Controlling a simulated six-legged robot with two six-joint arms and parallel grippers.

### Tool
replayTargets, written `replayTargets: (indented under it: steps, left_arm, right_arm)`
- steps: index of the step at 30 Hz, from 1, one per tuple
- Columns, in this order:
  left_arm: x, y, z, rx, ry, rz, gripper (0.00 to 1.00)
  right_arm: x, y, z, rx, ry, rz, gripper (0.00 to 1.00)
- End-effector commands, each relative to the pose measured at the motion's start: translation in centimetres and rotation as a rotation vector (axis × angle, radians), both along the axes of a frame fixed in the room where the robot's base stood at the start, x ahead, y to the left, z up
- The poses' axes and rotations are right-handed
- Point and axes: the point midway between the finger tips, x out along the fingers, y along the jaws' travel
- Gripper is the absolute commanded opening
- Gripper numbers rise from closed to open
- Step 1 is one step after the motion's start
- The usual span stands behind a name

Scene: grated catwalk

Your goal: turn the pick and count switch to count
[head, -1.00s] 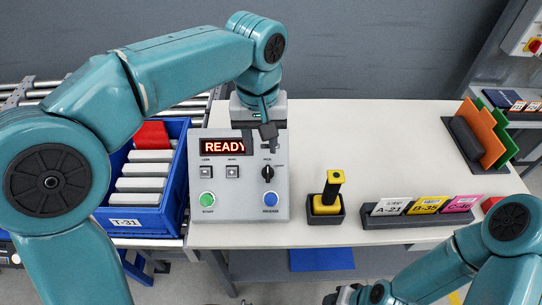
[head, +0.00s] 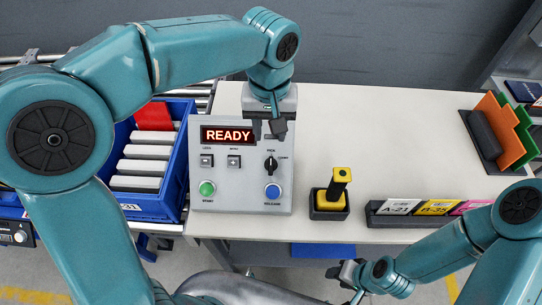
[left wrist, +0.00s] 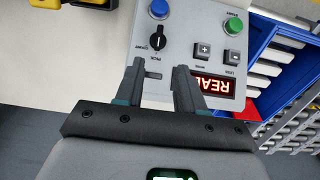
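The pick and count switch (head: 271,164) is a black rotary knob on the right of a light grey control panel (head: 225,196). It stands upright, toward the PICK label above it; the COUNT label is at its right. In the left wrist view the knob (left wrist: 158,43) appears upside down, its white mark toward PICK. My left gripper (head: 268,129) is over the panel's top, beyond the knob. Its fingers (left wrist: 158,82) are apart with nothing between them, and the knob lies ahead of their tips. My right gripper (head: 345,272) is low in front of the table; its finger gap is unclear.
The panel has a READY display (head: 228,135), a green button (head: 207,189) and a blue button (head: 273,191). A yellow-handled device (head: 332,198) stands at its right. A blue bin (head: 150,207) is at its left. The table behind is clear.

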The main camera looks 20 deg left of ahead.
Motion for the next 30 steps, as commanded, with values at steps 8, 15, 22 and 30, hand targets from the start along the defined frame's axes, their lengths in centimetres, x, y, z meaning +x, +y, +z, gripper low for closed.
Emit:
replayTargets:
  steps: [8, 15, 22, 30]
  left_arm:
    - [0.0, 0.0, -6.7, 0.001, 0.007, 0.001, 0.38]
    - [0.3, 0.0, -10.6, 0.001, 0.002, 0.001, 0.38]
    - [0.4, -0.1, -11.7, -0.001, 0.0, 0.001, 0.38]
    - [0.4, -0.1, -11.7, 0.0, 0.0, 0.001, 0.12]
  right_arm:
    - [0.0, 0.0, 0.6, 0.0, -0.001, 0.0, 0.43]
    - [0.0, 0.0, 1.0, 0.0, -0.001, 0.0, 0.43]
    - [0.0, 0.0, 1.1, 0.0, -0.001, 0.0, 0.43]
    - [0.0, 0.0, 1.1, 0.0, -0.001, 0.0, 0.43]
